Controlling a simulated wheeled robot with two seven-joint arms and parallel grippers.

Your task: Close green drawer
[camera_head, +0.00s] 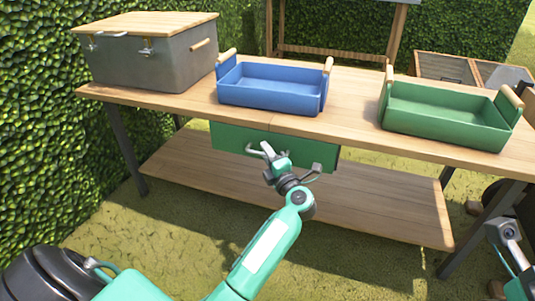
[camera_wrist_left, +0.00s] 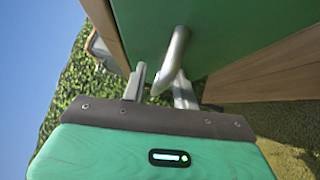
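The green drawer (camera_head: 232,139) hangs under the front of the wooden table. Its green front also fills the top of the left wrist view (camera_wrist_left: 225,30). No inside of the drawer shows, and how far it stands out from the table is hard to tell. A grey metal handle (camera_wrist_left: 174,58) sticks out from the front. My left gripper (camera_head: 268,152) is at the drawer front. In the left wrist view its fingers (camera_wrist_left: 160,88) are apart, with the handle between them; contact is not clear. Part of my right arm shows at the right edge, without its gripper.
On the table (camera_head: 355,90) stand a blue crate (camera_head: 265,98), a green crate (camera_head: 440,118) and a grey box with a wooden lid (camera_head: 155,65). A lower wooden shelf (camera_head: 365,205) lies below the drawer. A hedge (camera_head: 45,130) borders the left; grass is in front.

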